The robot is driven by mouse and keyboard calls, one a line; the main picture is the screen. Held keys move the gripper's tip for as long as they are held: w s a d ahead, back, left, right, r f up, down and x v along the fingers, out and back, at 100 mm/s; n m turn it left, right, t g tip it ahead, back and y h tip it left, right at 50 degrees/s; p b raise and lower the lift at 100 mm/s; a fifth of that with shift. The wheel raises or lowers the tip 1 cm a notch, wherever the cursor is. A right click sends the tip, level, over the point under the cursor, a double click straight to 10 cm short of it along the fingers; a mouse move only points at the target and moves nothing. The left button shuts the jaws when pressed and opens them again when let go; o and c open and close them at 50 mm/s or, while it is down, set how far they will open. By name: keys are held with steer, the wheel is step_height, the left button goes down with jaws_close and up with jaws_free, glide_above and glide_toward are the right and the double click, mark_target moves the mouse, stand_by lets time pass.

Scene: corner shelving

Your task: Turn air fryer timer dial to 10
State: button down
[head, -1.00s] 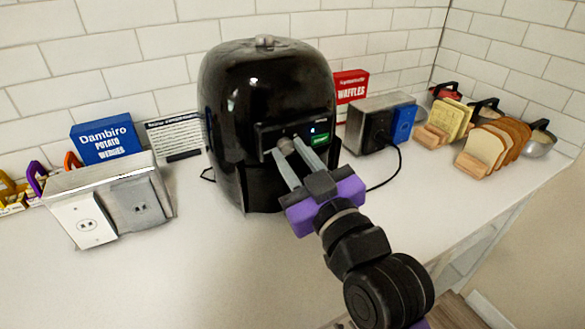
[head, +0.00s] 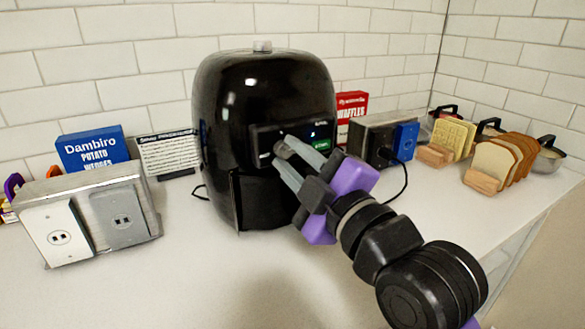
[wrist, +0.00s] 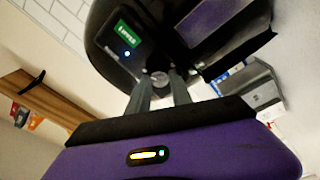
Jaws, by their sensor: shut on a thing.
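The black air fryer (head: 262,95) stands on the white counter, with a small lit display (head: 312,135) on its front panel. The timer dial (head: 281,149) sits on that panel, left of the display, mostly covered by my fingertips. My gripper (head: 286,152) reaches in from the lower right with its grey fingers shut on the dial, and the gripper is rolled at a slant. In the wrist view the round grey dial (wrist: 159,79) lies between the two fingertips, below a green label (wrist: 125,34). The dial's numbers and pointer cannot be read.
A metal outlet box (head: 123,215) and a blue potato wedges box (head: 92,149) stand left of the fryer. A red waffles box (head: 352,105), a metal box with a blue outlet (head: 404,141) and a bread rack (head: 481,182) stand right. The front counter is clear.

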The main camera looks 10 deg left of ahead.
steer(key=shift+n, duration=0.4)
steer(key=c, duration=1.1)
jaws_free()
steer(key=shift+c, duration=0.2)
steer(key=r+v, duration=0.1)
steer(key=v, duration=0.6)
steer(key=shift+s+d+f+b, duration=0.3)
steer(key=shift+f+b, duration=0.1)
steer(key=shift+f, duration=0.1)
